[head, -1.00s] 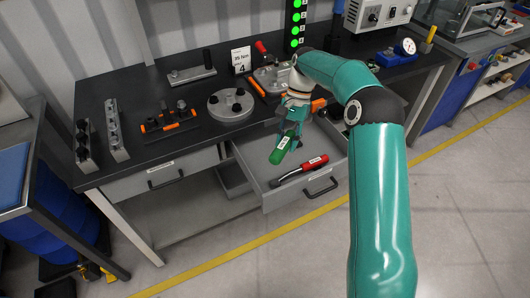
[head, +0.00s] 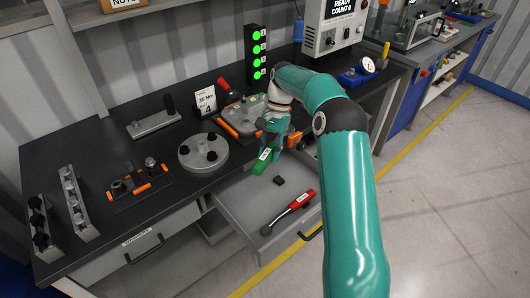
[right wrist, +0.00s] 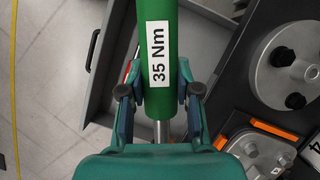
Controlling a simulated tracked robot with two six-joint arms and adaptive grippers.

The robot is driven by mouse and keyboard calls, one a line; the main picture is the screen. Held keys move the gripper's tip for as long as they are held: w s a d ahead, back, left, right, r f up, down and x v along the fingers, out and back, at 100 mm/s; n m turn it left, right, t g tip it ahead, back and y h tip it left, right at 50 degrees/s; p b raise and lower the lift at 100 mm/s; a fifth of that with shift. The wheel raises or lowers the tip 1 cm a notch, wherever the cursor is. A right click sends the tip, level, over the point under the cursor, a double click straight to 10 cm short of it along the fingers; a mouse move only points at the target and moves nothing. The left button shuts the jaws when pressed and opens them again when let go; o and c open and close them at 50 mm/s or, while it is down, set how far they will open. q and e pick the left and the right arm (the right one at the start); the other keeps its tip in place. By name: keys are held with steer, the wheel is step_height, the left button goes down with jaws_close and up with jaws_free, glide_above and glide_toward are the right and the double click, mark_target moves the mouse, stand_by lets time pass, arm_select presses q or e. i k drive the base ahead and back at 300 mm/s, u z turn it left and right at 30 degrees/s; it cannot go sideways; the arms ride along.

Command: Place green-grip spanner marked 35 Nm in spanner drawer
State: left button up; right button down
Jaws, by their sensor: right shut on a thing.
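My right gripper (head: 276,139) is shut on the green-grip spanner (head: 263,160). The wrist view shows both fingers (right wrist: 158,95) on either side of the green grip (right wrist: 158,20), whose white label reads 35 Nm. The grip hangs tilted over the back part of the open spanner drawer (head: 243,199), apart from its floor. The spanner's far end is hidden in the head view by the gripper. A red-grip spanner (head: 301,199) lies in the drawer near its front. My left gripper is not in view.
A small dark object (head: 279,181) shows in the drawer between the two spanners. The bench top behind holds a round grey plate (head: 203,152), a fixture with orange bars (head: 138,184) and a sign (head: 206,101). Bare drawer floor lies left of the red spanner.

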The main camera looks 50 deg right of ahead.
mark_target(277, 191)
steer(key=i, duration=1.05)
steer(key=z, duration=0.05)
